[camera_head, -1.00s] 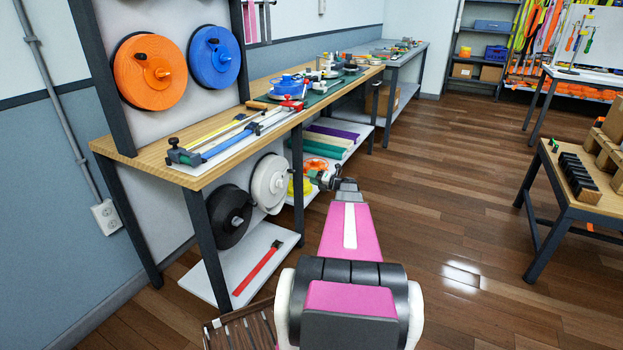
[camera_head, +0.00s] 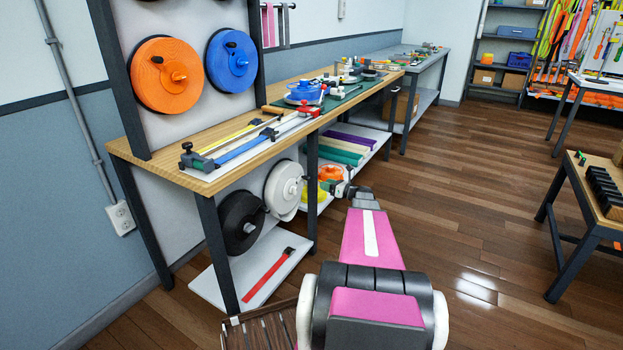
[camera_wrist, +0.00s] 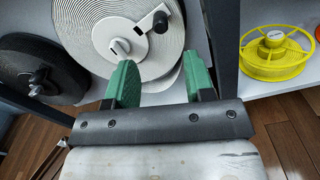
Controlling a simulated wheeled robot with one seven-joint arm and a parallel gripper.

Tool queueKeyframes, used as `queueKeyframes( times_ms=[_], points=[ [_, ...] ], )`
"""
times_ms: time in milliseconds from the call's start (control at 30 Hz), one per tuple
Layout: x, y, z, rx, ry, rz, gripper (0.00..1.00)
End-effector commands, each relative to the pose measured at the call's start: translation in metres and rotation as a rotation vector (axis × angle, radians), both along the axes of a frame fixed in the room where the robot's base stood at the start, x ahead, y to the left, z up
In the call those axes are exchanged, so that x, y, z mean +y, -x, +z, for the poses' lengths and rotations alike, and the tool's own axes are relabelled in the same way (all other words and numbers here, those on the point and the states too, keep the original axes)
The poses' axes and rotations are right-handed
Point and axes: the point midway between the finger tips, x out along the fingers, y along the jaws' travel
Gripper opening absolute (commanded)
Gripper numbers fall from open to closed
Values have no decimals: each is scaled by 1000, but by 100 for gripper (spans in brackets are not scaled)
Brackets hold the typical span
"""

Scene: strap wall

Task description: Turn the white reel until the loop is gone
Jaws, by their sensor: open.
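The white reel (camera_wrist: 95,28) hangs upright below the bench, seen close in the wrist view. The reel also shows in the head view (camera_head: 281,183). My gripper (camera_wrist: 160,82) is open and empty, its green fingers apart in front of the reel's lower part, below the knob. In the head view my gripper (camera_head: 336,188) is to the right of the reel.
A black reel (camera_wrist: 38,68) hangs left of the white one. A dark bench leg (camera_wrist: 226,42) stands between the white reel and a yellow reel (camera_wrist: 274,54) on a shelf. A red strip (camera_head: 268,277) lies on the low shelf.

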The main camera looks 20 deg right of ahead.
Motion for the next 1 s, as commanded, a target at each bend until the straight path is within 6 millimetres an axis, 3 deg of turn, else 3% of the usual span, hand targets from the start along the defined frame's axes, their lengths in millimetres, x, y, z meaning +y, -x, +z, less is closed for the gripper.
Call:
queueKeyframes(
  times_ms=[267,800,1000],
  points=[
    [9,-4,0,-58,74,4,48],
    [59,-70,-1,-56,72,4,48],
    [70,-82,0,-56,71,4,48]
  ],
)
